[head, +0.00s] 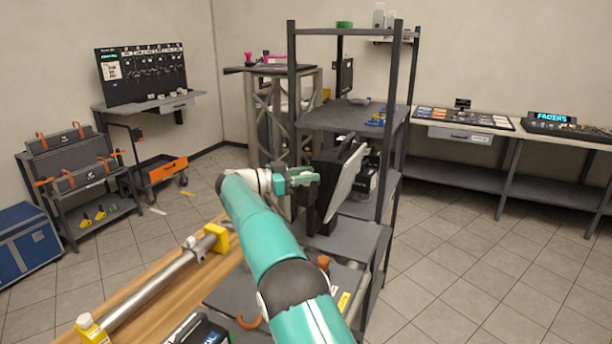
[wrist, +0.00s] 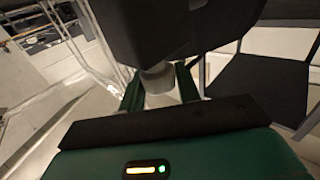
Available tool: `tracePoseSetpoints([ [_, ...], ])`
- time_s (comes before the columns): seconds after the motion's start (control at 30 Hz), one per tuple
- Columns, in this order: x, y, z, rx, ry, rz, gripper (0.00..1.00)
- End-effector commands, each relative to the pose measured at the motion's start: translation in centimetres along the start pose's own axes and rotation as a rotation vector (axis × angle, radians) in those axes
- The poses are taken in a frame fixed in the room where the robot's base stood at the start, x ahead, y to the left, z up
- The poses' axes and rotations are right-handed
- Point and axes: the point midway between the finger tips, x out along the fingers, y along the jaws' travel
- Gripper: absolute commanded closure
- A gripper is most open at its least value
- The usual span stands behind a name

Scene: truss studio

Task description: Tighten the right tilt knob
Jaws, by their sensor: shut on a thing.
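A dark fixture (head: 322,203) with a pale tilted panel (head: 346,186) stands on a shelf of the grey rack. My gripper (head: 308,177) reaches its left side in the head view. In the wrist view my green fingers (wrist: 158,92) stand on both sides of a short grey round knob (wrist: 157,77) and are shut on it. The knob sticks out of a large black body (wrist: 160,30). In the head view the knob is hidden by my gripper. I cannot tell from these views whether it is the right one.
The rack's dark posts (head: 391,130) rise close around the fixture. A wooden bench (head: 165,285) with a metal tube (head: 150,290) lies to the left of my arm. A side counter (head: 470,125) runs along the back right wall. The tiled floor at right is clear.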

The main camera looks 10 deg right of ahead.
Motion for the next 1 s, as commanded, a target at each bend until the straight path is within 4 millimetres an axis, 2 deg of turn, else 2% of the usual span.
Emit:
tracePoseSetpoints([
  [0.57, 0.18, 0.08, -0.32, 0.004, 0.005, 0.028, 0.9],
  [0.6, 0.18, 0.08, -0.33, 0.004, 0.005, 0.028, 0.63],
  [0.7, 0.16, 0.07, -0.28, 0.003, 0.004, 0.027, 0.47],
  [1.0, -0.11, 0.01, -0.13, 0.002, 0.003, 0.025, 0.47],
])
